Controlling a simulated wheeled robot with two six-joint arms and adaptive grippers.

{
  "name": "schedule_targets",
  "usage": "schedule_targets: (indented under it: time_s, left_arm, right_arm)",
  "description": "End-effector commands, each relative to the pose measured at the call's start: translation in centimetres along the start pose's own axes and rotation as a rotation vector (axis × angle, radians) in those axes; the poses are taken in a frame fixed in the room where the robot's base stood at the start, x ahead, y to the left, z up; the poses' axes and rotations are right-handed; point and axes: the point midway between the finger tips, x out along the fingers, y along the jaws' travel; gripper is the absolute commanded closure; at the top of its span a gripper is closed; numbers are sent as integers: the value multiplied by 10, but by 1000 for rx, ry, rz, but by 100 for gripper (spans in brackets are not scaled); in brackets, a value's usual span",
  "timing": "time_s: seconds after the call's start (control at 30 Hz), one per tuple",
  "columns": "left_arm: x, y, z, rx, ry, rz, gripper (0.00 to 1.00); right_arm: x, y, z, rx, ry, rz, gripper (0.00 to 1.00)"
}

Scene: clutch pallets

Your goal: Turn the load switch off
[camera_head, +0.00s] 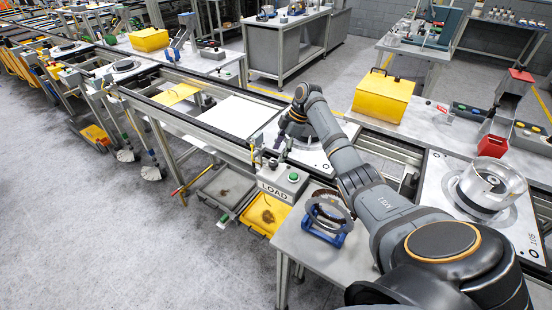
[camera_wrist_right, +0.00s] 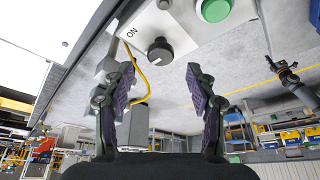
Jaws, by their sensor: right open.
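My right gripper (camera_head: 270,150) reaches over the box from behind. In the wrist view my right gripper (camera_wrist_right: 161,82) is open and empty, its fingers apart on either side of the knob's line, with no contact visible. My left gripper is out of view.
A green button (camera_wrist_right: 213,10) is beside the knob on the same box. A blue stand with a metal ring (camera_head: 328,215) is on the table to the right. A yellow case (camera_head: 383,95) and a metal clutch housing (camera_head: 490,185) are farther right.

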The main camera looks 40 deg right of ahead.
Motion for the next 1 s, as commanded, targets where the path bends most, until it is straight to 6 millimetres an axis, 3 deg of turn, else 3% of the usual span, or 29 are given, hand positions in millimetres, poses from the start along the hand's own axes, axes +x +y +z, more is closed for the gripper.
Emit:
schedule_targets:
  time_s: [0.1, 0.33, 1.0]
  left_arm:
    - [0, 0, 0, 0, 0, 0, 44]
    - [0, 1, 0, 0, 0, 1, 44]
    - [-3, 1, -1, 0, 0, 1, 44]
  right_arm:
    - [-31, 1, 0, 0, -1, 4, 43]
    - [-68, 1, 0, 0, 1, 2, 43]
    - [-77, 0, -1, 0, 1, 0, 43]
